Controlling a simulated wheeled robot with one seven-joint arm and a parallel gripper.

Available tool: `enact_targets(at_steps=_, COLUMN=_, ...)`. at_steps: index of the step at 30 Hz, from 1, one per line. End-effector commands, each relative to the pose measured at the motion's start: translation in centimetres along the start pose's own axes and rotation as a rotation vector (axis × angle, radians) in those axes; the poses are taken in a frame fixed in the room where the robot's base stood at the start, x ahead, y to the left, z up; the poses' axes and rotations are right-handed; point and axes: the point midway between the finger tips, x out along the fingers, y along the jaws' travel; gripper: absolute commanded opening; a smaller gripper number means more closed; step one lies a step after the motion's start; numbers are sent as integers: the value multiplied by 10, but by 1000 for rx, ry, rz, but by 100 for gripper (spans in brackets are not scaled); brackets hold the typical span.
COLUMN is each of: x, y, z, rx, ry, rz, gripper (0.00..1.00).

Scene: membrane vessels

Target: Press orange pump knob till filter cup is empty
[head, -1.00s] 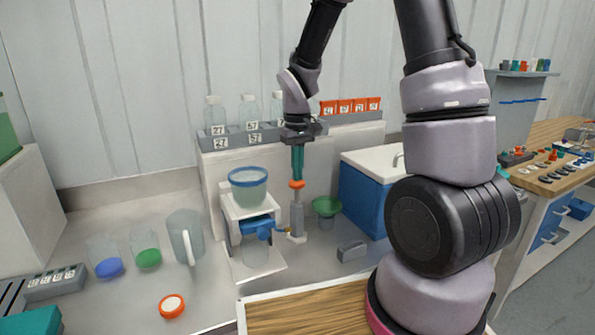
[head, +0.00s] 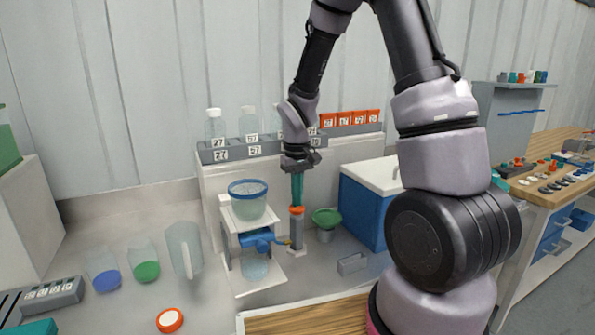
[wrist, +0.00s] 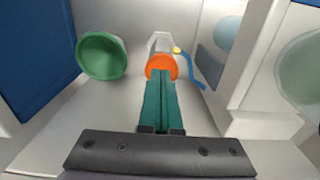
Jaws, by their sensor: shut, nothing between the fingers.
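The orange pump knob (head: 297,210) tops a grey upright pump (head: 297,236). It is low, close to the pump body. My gripper (head: 297,203) is shut and empty, pointing down with its green fingertips against the knob's top. In the wrist view the fingertips (wrist: 160,82) meet the orange knob (wrist: 161,66). The clear filter cup (head: 248,205), with a blue rim, stands on a white stand left of the pump and appears to hold some pale greenish liquid. A clear vessel (head: 254,267) below it holds a little bluish liquid.
A blue valve (head: 257,238) sits under the cup. A green funnel (head: 326,217) and a blue cooler (head: 365,205) stand right of the pump. A jug (head: 184,248) and two flasks are at left. Bottles stand on the shelf behind.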

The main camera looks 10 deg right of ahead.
Motion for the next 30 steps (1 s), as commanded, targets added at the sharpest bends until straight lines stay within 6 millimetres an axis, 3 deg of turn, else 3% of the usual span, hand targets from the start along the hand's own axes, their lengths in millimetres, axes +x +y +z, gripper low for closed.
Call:
enact_targets(at_steps=12, x=-89, y=-6, z=-4, rx=2, ry=11, rz=0, gripper=0)
enact_targets(at_steps=18, x=-123, y=-6, z=-4, rx=1, ry=9, rz=0, gripper=0)
enact_targets(at_steps=24, x=-137, y=-6, z=-3, rx=2, ry=6, rz=0, gripper=0)
enact_targets(at_steps=30, x=-138, y=-6, z=-3, rx=2, ry=6, rz=0, gripper=0)
